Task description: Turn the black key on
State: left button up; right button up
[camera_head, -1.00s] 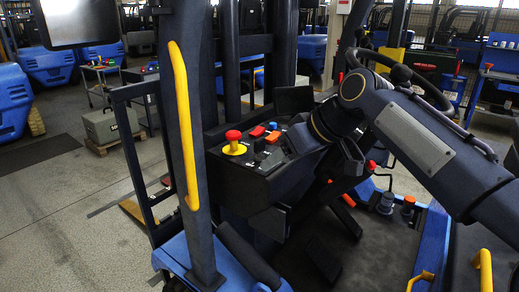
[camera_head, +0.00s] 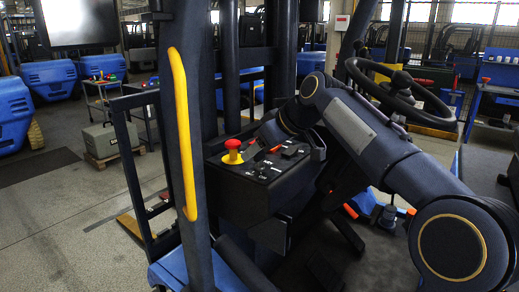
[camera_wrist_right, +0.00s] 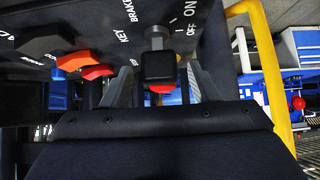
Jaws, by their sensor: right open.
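The black key (camera_wrist_right: 160,68) shows in the right wrist view as a black block on a grey stem, beside the ON and OFF labels on the dark control panel (camera_wrist_right: 222,15). My right gripper (camera_wrist_right: 158,92) is open, with one grey finger on each side of the key; I cannot tell whether they touch it. In the head view the right gripper (camera_head: 260,139) is over the console (camera_head: 245,187), close to the red emergency stop button (camera_head: 233,146) with its yellow base, and the key cannot be made out. My left gripper is not in view.
Orange switches (camera_wrist_right: 75,60) sit left of the key in the wrist view. A yellow handrail (camera_head: 181,130) on a dark post stands left of the console. A steering wheel (camera_head: 420,107) is to the right, behind my right arm.

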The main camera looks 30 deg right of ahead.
jog(key=c, duration=1)
jog(key=shift+m, duration=0.3)
jog(key=m+h+p, duration=0.1)
jog(key=m+h, duration=0.2)
jog(key=m, duration=0.1)
jog(key=shift+a+t+h, duration=0.1)
jog(key=shift+t+h, duration=0.2)
jog(key=shift+m+h+p, duration=0.3)
jog(key=shift+m+h, duration=1.3)
jog(key=shift+m, duration=0.6)
jog(key=shift+g, duration=0.4)
jog(key=o, duration=1)
